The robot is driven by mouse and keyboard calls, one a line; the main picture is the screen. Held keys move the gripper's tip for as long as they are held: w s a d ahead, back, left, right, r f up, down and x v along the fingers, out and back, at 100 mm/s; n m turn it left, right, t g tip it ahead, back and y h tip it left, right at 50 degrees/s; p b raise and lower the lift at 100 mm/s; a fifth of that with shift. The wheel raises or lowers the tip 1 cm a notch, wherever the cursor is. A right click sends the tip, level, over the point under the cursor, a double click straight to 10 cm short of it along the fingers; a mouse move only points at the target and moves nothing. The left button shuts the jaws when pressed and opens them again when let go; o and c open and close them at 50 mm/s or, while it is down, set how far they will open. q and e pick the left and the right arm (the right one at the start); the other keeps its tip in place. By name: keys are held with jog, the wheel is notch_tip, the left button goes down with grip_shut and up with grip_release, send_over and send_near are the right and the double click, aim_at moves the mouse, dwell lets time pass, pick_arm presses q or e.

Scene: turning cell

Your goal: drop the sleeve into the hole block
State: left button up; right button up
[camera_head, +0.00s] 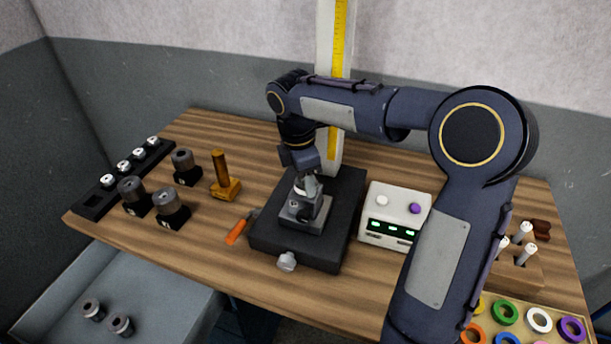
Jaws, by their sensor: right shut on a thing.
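My right gripper (307,186) points down over the dark base in the middle of the table. It is shut on a small grey piece, which I take to be the sleeve; the fingers and wrist hide most of it. Right below is a grey block (304,215), which looks like the hole block, standing on the black base (336,220). The held piece is at the top of the block; I cannot tell whether it is in the hole or just above it. My left gripper is not in view.
A column with a yellow scale (339,40) rises behind the base. A white control box (394,213) stands right, an orange-handled tool (237,232) left. Further left are a brass-coloured stand (225,187), dark cylinders (171,206) and a black rack (93,205). A ring tray (555,309) is front right.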

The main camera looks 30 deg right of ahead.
jog(key=o, duration=1.4)
jog(key=shift+c, duration=0.2)
jog(key=shift+f, duration=0.1)
jog(key=r, duration=0.5)
jog(key=a+r, duration=0.1)
jog(key=r, duration=0.2)
jog(key=shift+w, duration=0.1)
jog(key=shift+f, duration=0.15)
